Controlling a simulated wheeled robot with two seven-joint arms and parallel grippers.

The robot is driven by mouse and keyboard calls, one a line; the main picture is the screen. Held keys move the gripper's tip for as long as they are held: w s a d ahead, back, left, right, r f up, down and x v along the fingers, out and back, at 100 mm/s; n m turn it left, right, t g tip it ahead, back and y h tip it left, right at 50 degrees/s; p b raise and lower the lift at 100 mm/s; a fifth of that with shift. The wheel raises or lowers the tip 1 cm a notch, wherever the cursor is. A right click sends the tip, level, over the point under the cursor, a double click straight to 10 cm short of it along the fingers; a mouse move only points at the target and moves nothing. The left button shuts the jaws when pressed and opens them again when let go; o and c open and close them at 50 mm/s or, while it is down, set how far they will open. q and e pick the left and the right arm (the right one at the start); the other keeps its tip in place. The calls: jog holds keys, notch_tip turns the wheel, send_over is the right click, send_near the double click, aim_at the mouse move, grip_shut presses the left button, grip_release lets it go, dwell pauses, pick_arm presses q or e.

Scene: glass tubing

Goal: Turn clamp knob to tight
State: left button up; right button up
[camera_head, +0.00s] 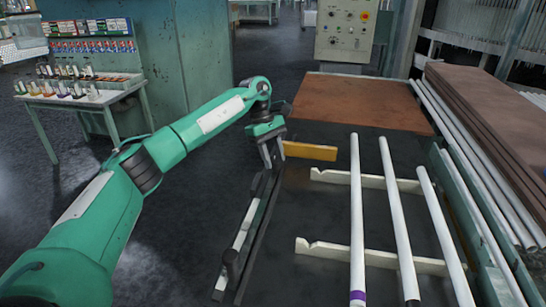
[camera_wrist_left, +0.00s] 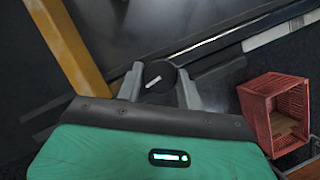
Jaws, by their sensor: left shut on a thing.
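The clamp knob (camera_wrist_left: 158,76) is round and black with a white pointer line, seen in the left wrist view. The line runs slantwise, lower left to upper right. My left gripper (camera_wrist_left: 160,88) has one finger on each side of the knob and is shut on it. In the head view my left gripper (camera_head: 270,152) points down at the far end of a dark rail (camera_head: 262,215), and the knob there is hidden by the fingers. My right gripper is in neither view.
A yellow bar (camera_head: 310,151) lies just right of the gripper. White tubes (camera_head: 357,215) rest on notched cream supports (camera_head: 375,181) to the right. A red crate (camera_wrist_left: 256,112) shows in the wrist view.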

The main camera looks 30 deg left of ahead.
pick_arm(q)
jog(key=shift+r+m, duration=0.1)
jog(key=shift+m, duration=0.5)
jog(key=shift+w+m+g, duration=0.1)
jog(key=shift+m+g, duration=0.3)
jog(key=shift+m, duration=0.1)
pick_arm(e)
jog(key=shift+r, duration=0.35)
pick_arm(q)
jog(key=shift+y, duration=0.3)
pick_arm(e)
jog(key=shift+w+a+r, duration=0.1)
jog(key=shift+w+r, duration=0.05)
pick_arm(q)
jog(key=o, duration=1)
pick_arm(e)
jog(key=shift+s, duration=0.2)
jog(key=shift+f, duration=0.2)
